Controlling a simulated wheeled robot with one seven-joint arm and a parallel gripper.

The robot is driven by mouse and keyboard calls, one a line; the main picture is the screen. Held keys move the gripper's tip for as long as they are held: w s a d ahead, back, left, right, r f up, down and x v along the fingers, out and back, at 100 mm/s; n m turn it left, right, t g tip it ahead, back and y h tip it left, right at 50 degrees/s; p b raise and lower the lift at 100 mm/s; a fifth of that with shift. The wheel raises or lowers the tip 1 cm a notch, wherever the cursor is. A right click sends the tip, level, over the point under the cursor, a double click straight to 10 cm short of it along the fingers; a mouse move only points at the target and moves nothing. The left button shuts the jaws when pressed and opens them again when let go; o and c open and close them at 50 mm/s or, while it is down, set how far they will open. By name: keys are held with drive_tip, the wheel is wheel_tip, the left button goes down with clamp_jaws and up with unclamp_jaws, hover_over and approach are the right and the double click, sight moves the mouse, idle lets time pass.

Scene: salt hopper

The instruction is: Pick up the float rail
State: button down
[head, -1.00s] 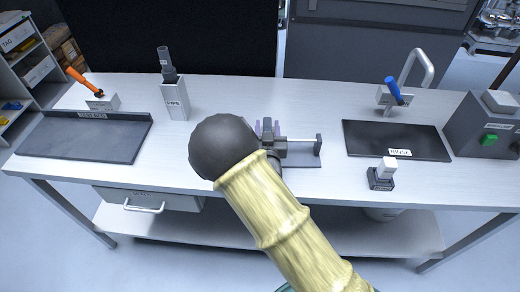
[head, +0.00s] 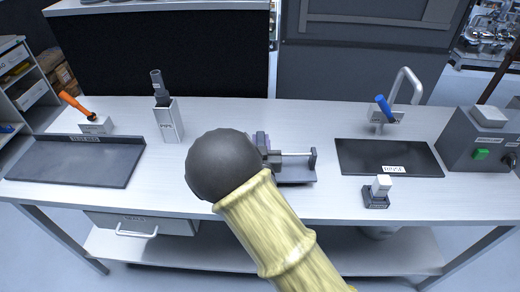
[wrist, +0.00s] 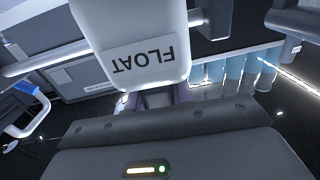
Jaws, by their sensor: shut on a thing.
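The float rail (wrist: 137,60) shows in the wrist view as a pale block with an upside-down FLOAT label, close in front of my gripper (wrist: 155,98). My jaws are shut on it; the contact itself is mostly hidden behind the block. In the head view my dark wrist and pale arm cover most of my gripper and the rail. A grey holder (head: 297,179) with a thin bar and an end post shows just right of my wrist, at the bench's middle. I cannot tell whether the rail touches this holder.
On the white bench (head: 230,118) are a dark tray (head: 75,165) at left, a grey upright holder (head: 168,125), a black RINSE mat (head: 385,155) and a small white-topped block (head: 378,190). A grey box with a green button (head: 482,145) stands at far right.

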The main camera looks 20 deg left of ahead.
wheel_tip(320, 180, up, 7)
drive_tip(key=shift+r, duration=0.1)
drive_tip(key=shift+w, duration=0.1)
idle(0.7)
